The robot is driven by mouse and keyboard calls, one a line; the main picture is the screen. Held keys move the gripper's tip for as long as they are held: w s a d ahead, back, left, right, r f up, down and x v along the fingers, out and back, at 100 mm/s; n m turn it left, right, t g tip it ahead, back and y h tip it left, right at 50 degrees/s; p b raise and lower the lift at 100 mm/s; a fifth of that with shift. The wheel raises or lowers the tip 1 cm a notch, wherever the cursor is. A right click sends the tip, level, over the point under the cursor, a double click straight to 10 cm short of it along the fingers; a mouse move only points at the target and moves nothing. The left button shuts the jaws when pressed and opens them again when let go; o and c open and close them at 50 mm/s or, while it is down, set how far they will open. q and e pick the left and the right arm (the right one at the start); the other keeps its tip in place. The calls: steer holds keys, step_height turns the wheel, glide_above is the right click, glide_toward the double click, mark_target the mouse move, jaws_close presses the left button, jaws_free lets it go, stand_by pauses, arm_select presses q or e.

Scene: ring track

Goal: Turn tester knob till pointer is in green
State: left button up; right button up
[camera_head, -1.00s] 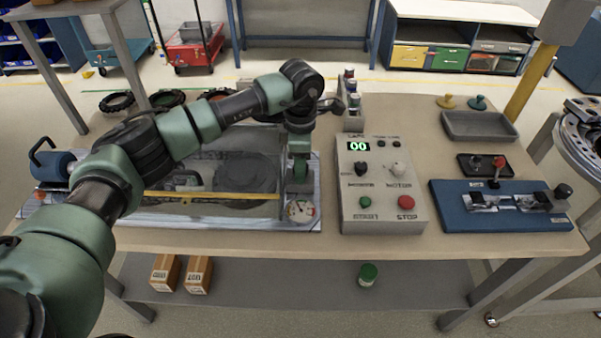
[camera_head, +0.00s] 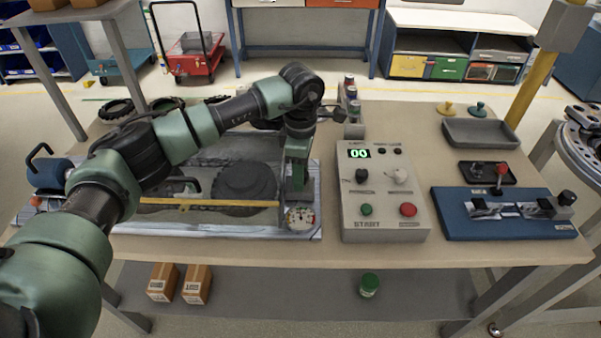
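A small round gauge (camera_head: 300,217) with a white face and coloured marks sits at the front right corner of the flat tester (camera_head: 225,226) on the left half of the table. Its pointer is too small to read. My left gripper (camera_head: 297,190) points down just behind the gauge, at the tester's right edge. I cannot make out its fingers or whether they close on anything. Any knob below it is hidden. My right gripper is not in view.
The control box also has a green button (camera_head: 366,210) and a red button (camera_head: 408,210). A blue fixture (camera_head: 500,230) and a grey tray (camera_head: 480,132) stand at the right. Small bottles (camera_head: 351,95) stand in a holder behind the box. The table's front strip is clear.

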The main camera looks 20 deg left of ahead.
arm_select(q)
step_height(320, 180, up, 8)
steer(key=shift+f+b, duration=0.15)
steer(key=shift+b, duration=0.5)
stand_by(0.3)
